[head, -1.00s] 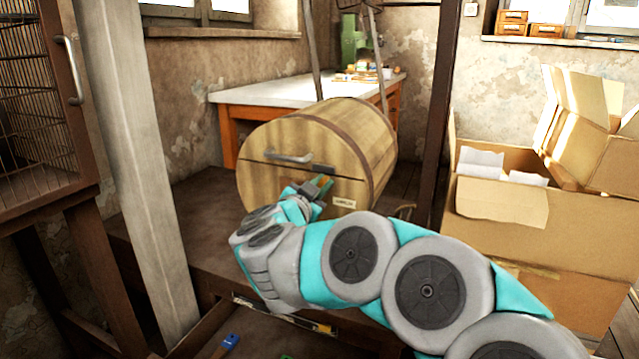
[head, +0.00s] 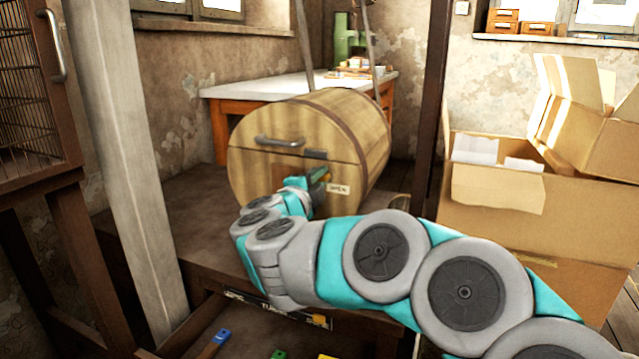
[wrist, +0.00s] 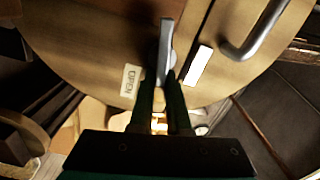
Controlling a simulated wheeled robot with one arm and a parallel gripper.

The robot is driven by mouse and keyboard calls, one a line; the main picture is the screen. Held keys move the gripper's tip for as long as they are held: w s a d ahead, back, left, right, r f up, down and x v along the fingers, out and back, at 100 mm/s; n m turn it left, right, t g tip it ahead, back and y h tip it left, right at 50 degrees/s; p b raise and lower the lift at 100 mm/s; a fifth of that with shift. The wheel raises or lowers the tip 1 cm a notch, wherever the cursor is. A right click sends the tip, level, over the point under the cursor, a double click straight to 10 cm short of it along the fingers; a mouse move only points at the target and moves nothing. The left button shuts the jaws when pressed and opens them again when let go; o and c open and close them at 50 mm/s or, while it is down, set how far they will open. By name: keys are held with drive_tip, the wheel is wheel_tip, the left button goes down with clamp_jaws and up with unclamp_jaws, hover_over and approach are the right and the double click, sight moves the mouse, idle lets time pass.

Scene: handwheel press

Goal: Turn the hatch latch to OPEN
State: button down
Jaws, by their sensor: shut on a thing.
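The hatch latch (wrist: 166,52) is a grey lever on the flat wooden end of a barrel (head: 369,135). In the wrist view it points up the picture, between a pale label reading OPEN (wrist: 130,80) on its left and a blank-looking white plate (wrist: 200,65) on its right. My gripper (wrist: 164,88) is shut on the lower part of the latch, one dark finger on each side. In the head view my gripper (head: 318,177) is at the barrel's end, beside the OPEN label (head: 339,189), and the latch is mostly hidden.
A metal handle (head: 280,141) sticks out of the barrel's end above my gripper. A wooden post (head: 127,150) stands at left. Open cardboard boxes (head: 500,185) stand at right. Below is an open drawer (head: 195,348) with coloured tools.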

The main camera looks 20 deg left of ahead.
drive_tip(key=shift+f+m+b, duration=0.25)
drive_tip(key=shift+m+b, duration=0.4)
drive_tip(key=shift+m, duration=0.45)
drive_tip(key=c, duration=0.9)
unclamp_jaws()
drive_tip(key=shift+s, duration=0.1)
drive_tip(key=s, duration=0.5)
drive_tip(key=s+p, duration=0.1)
drive_tip(key=s, duration=0.1)
drive_tip(key=shift+s+a, duration=0.3)
